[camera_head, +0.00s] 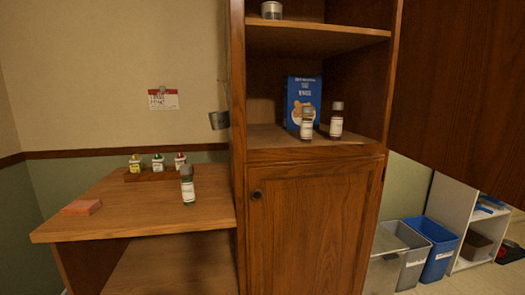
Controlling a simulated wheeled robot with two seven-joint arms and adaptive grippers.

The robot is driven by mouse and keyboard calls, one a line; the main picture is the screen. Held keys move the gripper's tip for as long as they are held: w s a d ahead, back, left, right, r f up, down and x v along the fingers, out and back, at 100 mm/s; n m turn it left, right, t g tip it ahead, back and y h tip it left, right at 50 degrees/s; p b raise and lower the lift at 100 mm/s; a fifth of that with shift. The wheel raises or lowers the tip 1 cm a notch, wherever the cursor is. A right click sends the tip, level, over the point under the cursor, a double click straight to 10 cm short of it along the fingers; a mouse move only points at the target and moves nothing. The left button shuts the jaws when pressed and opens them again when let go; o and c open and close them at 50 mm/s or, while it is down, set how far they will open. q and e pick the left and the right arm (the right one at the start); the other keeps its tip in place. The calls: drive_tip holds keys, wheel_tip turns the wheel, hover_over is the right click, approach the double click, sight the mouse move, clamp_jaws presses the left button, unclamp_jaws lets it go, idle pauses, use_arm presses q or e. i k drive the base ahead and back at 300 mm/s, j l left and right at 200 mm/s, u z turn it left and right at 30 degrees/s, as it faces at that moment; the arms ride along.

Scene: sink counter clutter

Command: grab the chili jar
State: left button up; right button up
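Several small spice jars are in view, and their labels are too small to tell which one is chili. One jar with a grey cap and white label (188,185) stands upright on the wooden counter (130,222). Two similar jars stand on the cabinet shelf: a left one (307,123) in front of a blue box, and a right one (336,120) beside it with reddish-brown contents. Neither of my grippers shows in the head view.
A blue box (293,92) stands on the shelf. A wooden rack (152,175) with small bottles and a pink block (82,207) are on the counter. A large brown panel (460,80) blocks the upper right. Bins (438,255) stand on the floor at right.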

sight(336, 119)
drive_tip(key=l+u, duration=0.25)
drive_tip(key=l, duration=0.8)
drive_tip(key=l+u, duration=0.25)
drive_tip(key=l, duration=0.85)
